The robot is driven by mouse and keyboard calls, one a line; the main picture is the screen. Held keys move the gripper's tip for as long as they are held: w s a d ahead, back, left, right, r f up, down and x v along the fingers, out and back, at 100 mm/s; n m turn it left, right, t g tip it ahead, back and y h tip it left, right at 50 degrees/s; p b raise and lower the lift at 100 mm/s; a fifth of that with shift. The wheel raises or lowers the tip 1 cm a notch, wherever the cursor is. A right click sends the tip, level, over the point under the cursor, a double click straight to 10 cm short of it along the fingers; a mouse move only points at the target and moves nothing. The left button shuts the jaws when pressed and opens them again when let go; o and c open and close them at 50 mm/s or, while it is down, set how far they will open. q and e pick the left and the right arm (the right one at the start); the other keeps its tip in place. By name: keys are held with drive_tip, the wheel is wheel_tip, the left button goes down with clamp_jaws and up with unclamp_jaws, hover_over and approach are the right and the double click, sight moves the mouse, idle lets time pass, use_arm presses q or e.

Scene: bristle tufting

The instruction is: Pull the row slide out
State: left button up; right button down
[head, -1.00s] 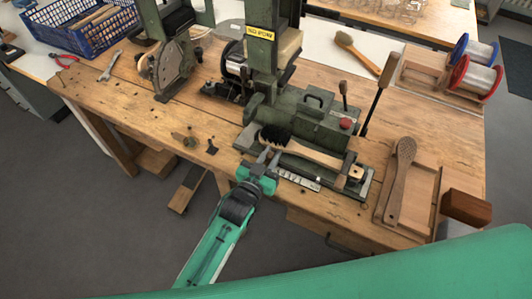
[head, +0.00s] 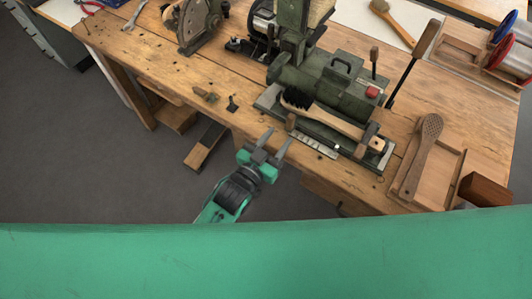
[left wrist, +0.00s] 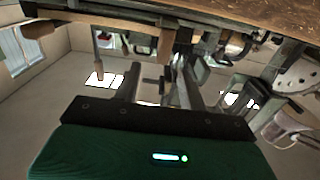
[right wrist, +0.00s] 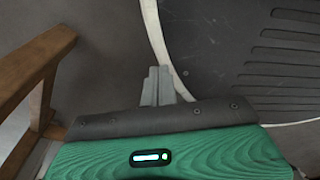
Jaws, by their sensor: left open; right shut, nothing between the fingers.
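The tufting machine's green base (head: 325,90) stands on the bench. Along its front lies the row slide, a pale strip with marks (head: 315,143), with a small wooden knob (head: 291,121) near its left end. A wooden brush with black bristles (head: 330,118) lies above the strip, partly hiding the slide. My left gripper (head: 278,140) is open and empty, in front of the knob and apart from it. In the left wrist view its fingers (left wrist: 158,75) are spread below the bench edge. My right gripper (right wrist: 157,86) is shut and empty in the right wrist view; the head view does not show it.
A wooden paddle with holes (head: 418,155) lies on a wooden tray (head: 443,175) to the right. A tall lever (head: 410,65) stands behind the fixture. Blue and red spools (head: 510,50) sit at the far right.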

use_arm(q)
drive_tip(key=v, duration=0.5)
drive_tip(key=shift+s+a, duration=0.1)
drive_tip(key=shift+s, duration=0.1)
use_arm(e)
drive_tip(key=shift+w+a, duration=0.45)
drive_tip(key=shift+w+d, duration=0.15)
drive_tip(key=shift+d, duration=0.1)
